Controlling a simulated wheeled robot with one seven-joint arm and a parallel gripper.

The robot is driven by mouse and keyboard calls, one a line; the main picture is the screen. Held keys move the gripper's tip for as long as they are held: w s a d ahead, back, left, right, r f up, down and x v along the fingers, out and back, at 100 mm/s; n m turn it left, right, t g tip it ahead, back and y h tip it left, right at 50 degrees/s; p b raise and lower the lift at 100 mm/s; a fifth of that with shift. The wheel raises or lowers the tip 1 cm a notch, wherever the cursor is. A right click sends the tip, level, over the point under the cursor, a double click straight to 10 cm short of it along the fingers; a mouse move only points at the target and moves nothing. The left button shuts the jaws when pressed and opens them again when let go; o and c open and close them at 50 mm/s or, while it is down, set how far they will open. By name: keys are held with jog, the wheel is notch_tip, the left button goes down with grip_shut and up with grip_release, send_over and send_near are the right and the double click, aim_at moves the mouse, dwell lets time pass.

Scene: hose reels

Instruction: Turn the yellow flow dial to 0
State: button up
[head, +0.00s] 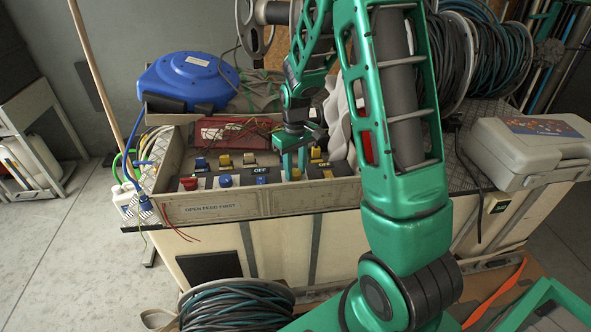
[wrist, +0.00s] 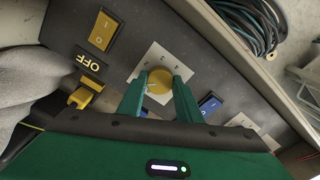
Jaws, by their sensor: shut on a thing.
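In the wrist view the yellow flow dial (wrist: 159,84) is a round knob on a white square plate (wrist: 168,58) with small dark marks around it. My gripper (wrist: 159,92) has its two green fingers on either side of the dial, shut on it. The dial's pointer and the exact mark it faces are too small to read. In the head view my gripper (head: 291,158) reaches down into the control box (head: 215,208); the dial there is mostly hidden by the fingers.
Near the dial are a yellow rocker switch (wrist: 101,32), a blue switch (wrist: 209,104), a yellow lever (wrist: 86,94) and an OFF label (wrist: 86,64). In the head view, a blue hose reel (head: 190,80) stands behind the box and a grey case (head: 527,145) lies right.

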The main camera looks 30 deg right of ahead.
aim_at(295, 173)
jog(key=n, duration=0.4)
jog(key=shift+s+a+f+n, duration=0.1)
jog(key=shift+s+f+n, duration=0.05)
jog(key=shift+s+n, duration=0.15)
jog(key=shift+n, duration=2.3)
jog(key=o, duration=1)
jog(key=shift+o, duration=0.2)
jog(key=shift+w, duration=0.15)
jog(key=shift+w+r, duration=0.1)
jog(key=shift+r, duration=0.55)
notch_tip(295, 173, up, 10)
jog(key=shift+f, duration=0.2)
